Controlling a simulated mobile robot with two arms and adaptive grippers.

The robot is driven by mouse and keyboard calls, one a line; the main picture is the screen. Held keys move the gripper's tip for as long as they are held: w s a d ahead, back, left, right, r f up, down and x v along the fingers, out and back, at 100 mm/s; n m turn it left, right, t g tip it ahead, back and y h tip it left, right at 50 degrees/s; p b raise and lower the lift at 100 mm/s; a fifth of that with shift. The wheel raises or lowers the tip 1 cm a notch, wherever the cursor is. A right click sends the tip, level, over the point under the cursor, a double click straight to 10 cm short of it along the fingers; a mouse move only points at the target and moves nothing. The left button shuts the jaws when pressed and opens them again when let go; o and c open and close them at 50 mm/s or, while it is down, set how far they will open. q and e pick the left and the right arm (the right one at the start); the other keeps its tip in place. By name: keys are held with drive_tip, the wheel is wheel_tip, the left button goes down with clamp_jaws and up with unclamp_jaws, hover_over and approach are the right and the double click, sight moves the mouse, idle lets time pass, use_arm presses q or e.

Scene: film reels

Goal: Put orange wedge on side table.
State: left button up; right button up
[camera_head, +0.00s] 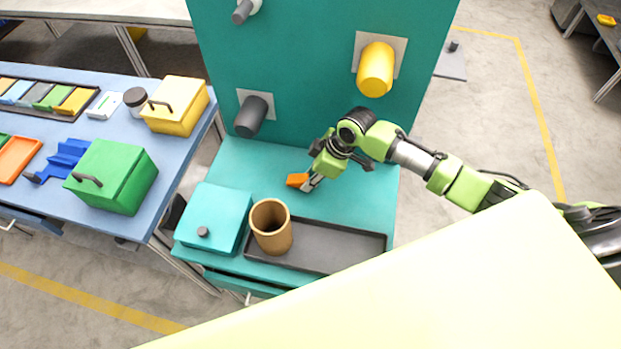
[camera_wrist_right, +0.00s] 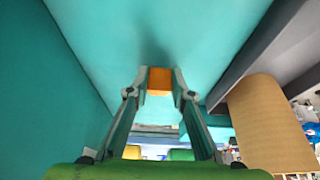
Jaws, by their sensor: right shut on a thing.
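My right gripper (camera_head: 309,184) is shut on an orange wedge (camera_head: 297,180) over the teal table (camera_head: 345,185). In the right wrist view, the wedge (camera_wrist_right: 160,77) sits between the two fingertips (camera_wrist_right: 159,92), with the teal surface close by. I cannot tell whether the wedge touches that surface. A blue table (camera_head: 185,165) stands to the left of the teal one; the frames do not show which is called the side table. My left gripper is not in view.
A brown cylinder (camera_head: 270,228) stands near a dark tray (camera_head: 330,250) and a teal box (camera_head: 213,217). A teal back panel (camera_head: 310,70) with pegs rises behind. The blue table carries a green box (camera_head: 115,180) and a yellow box (camera_head: 178,108). A pale yellow surface (camera_head: 450,290) covers the lower right.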

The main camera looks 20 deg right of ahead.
drive_tip(key=shift+f, duration=0.75)
drive_tip(key=o, duration=1)
drive_tip(key=v, duration=0.4)
drive_tip(key=shift+d+r, duration=0.2)
drive_tip(key=s+d+b, duration=0.1)
drive_tip(key=s+d, duration=0.1)
drive_tip(key=d, duration=0.1)
drive_tip(key=s+d+b, duration=0.1)
drive_tip(key=s+d, duration=0.1)
drive_tip(key=d, duration=0.1)
drive_tip(key=s+d+b, duration=0.1)
drive_tip(key=s+d, duration=0.2)
drive_tip(key=shift+d+r, duration=0.3)
drive_tip(key=shift+d, duration=0.1)
drive_tip(key=shift+s, duration=0.15)
